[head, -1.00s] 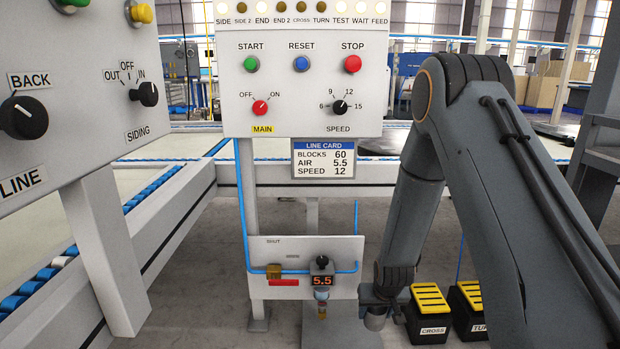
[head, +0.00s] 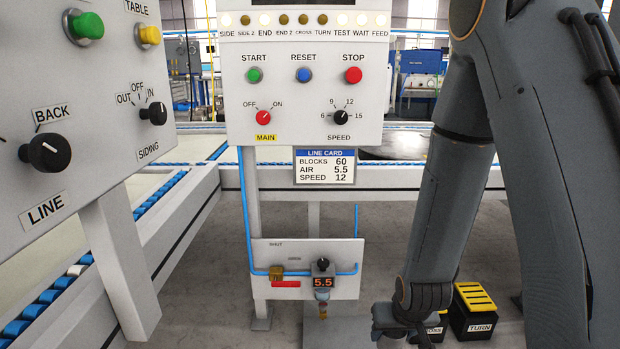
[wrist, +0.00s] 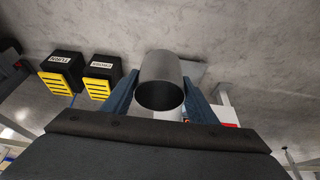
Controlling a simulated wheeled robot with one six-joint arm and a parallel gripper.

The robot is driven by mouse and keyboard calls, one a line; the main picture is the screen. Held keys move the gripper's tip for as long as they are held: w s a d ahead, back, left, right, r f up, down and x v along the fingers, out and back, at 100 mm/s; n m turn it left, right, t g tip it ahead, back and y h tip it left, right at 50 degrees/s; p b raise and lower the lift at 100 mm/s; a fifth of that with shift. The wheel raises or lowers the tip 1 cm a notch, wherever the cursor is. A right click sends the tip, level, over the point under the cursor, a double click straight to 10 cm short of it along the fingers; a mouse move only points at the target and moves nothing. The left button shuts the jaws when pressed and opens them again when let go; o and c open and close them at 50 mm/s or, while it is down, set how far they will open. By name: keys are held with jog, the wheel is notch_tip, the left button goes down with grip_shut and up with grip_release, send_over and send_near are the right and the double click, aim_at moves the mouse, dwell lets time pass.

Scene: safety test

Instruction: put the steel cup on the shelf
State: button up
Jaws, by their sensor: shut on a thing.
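The steel cup (wrist: 162,75) is a plain grey cylinder. In the wrist view it sits between the two blue-grey fingers of my gripper (wrist: 161,95), which is shut on it. One round end of the cup looks dark and faces the wrist camera. In the head view my gripper (head: 402,325) hangs low at the bottom edge, in front of the pedals, and the cup cannot be made out clearly there. I cannot make out a shelf in either view.
A control panel (head: 300,120) stands ahead, with an air unit (head: 322,283) below it. A second panel (head: 85,150) is close at left. Black and yellow pedals, CROSS (wrist: 101,75) and TURN (head: 474,310), are on the floor beside my gripper. Conveyor rails run behind.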

jog(key=w+r+p+v, duration=0.1)
jog(key=w+p+v, duration=0.2)
jog(key=p+v, duration=3)
jog(key=shift+r+p, duration=0.2)
jog(key=shift+p, duration=0.75)
